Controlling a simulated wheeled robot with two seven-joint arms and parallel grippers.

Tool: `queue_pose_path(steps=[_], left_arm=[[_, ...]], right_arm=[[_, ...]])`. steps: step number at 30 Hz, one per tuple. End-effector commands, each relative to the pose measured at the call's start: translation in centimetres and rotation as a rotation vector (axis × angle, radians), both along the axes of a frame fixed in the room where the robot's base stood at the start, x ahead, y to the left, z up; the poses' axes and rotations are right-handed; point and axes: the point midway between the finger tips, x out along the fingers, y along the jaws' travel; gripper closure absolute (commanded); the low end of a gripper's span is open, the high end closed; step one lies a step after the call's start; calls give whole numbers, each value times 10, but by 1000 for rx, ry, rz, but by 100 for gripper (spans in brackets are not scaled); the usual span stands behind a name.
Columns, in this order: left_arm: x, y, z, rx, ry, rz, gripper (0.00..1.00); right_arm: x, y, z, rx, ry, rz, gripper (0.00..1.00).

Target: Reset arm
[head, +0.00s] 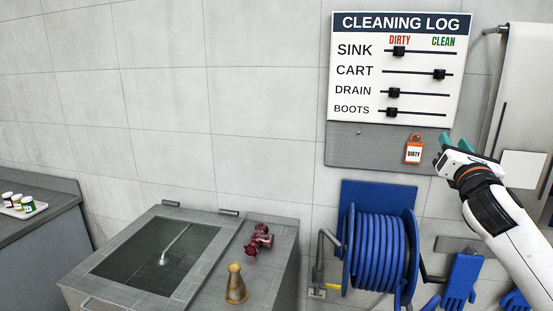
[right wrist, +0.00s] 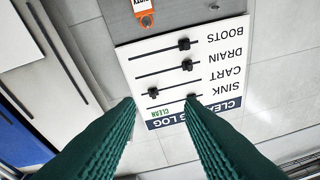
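My right gripper (head: 461,146) is raised at the right of the head view, in front of the lower right corner of the cleaning log board (head: 345,125). In the right wrist view its two green fingers (right wrist: 160,101) stand apart with nothing held between them. The board appears upside down there, beyond the fingertips. Its cart slider (head: 439,74) is toward the clean side. The sink slider (head: 398,51), drain slider (head: 393,92) and boots slider (head: 392,112) are toward the dirty side. My left gripper is not in view.
An orange "dirty" tag (head: 413,150) hangs below the board, left of my right gripper. A blue hose reel (head: 381,250) and blue gloves (head: 461,283) are lower down. A steel sink (head: 85,276) with a brass nozzle (head: 235,285) and red valve (head: 259,240) stands left.

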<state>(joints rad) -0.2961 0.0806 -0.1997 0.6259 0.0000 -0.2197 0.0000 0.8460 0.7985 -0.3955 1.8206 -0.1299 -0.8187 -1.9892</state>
Motion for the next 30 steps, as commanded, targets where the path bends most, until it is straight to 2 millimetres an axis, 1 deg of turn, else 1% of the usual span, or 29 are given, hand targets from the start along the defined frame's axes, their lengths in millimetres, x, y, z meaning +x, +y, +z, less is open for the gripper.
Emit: queue_pose_path(steps=[1, 2, 5, 8, 11, 12, 13, 14, 15, 17, 18, 20, 21, 23, 24, 27, 30], left_arm=[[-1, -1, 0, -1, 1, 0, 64], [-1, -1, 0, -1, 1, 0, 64], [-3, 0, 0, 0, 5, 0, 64], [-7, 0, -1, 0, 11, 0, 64], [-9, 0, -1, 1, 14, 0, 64], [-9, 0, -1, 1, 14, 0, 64], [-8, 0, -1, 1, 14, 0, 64], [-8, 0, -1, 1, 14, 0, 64], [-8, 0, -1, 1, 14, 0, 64], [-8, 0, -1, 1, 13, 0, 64], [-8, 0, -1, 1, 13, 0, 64], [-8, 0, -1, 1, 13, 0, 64], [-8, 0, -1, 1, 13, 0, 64], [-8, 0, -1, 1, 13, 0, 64], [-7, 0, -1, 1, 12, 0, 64], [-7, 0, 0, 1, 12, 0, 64], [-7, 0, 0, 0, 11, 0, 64]], right_arm=[[0, 7, -17, 50, 21, 17, 65], [0, 10, -26, 82, 30, 26, 65], [-2, 23, -60, 205, 71, 56, 65], [-8, 39, -104, 366, 126, 81, 65], [-22, 59, -160, 583, 198, 93, 65], [-32, 69, -187, 693, 233, 89, 65], [-40, 75, -207, 779, 257, 81, 65], [-50, 82, -228, 869, 284, 68, 65], [-64, 91, -253, 989, 317, 45, 65], [-89, 103, -290, 1171, 359, -5, 65], [-107, 111, -314, 1294, 385, -50, 65], [-138, 121, -346, 1476, 414, -135, 65], [-160, 128, -367, 1594, 428, -204, 65], [-192, 136, -392, 1757, 436, -317, 65], [-212, 140, -405, 1850, 434, -392, 65], [-254, 148, -429, 2028, 412, -567, 65], [-290, 154, -445, 2156, 375, -726, 65]])
